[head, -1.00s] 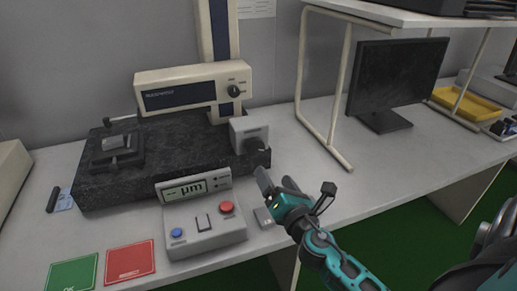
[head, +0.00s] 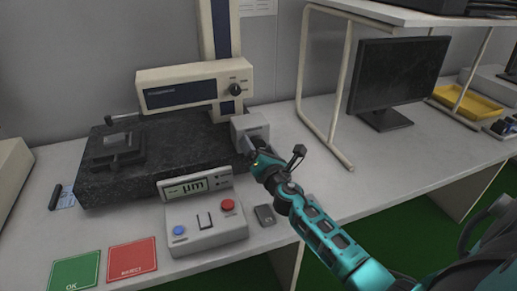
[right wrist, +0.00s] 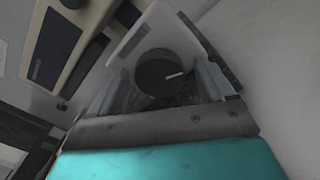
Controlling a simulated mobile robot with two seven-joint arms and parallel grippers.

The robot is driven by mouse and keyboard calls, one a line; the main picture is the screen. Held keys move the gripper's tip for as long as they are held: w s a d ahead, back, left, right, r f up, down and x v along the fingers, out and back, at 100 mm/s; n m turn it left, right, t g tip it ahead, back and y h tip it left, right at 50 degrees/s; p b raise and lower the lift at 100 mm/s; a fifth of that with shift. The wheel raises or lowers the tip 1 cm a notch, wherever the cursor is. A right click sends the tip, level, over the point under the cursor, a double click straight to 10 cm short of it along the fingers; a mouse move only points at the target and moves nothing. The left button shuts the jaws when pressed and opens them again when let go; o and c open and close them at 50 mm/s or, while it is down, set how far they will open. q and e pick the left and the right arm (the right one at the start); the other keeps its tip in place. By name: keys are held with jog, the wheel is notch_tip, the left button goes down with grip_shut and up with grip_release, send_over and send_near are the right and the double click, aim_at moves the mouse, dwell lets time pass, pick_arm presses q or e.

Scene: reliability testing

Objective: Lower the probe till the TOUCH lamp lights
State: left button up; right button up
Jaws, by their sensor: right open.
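A measuring stand has a black granite base (head: 165,160), a tall column (head: 219,45) and a cream drive unit (head: 185,88). I cannot clearly make out the probe tip. A light box (head: 246,126) on the base's right carries a black knob (right wrist: 158,72) with a white mark. My right gripper (right wrist: 162,82) is open, with one finger on each side of the knob; I cannot tell whether they touch it. In the head view my right gripper (head: 256,150) hides most of the knob. The control box's display (head: 187,188) reads "µm". I cannot tell a lit TOUCH lamp there. My left gripper is not in view.
The control box (head: 205,222) has a blue button, a red button and a rocker switch. Green (head: 75,272) and red (head: 132,259) pads lie left of it. A small dark object (head: 264,214) lies right of it. A metal shelf frame (head: 325,120) and a monitor (head: 398,80) stand farther right.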

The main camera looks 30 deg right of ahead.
jog(key=shift+c, duration=1.3)
jog(key=c, duration=0.8)
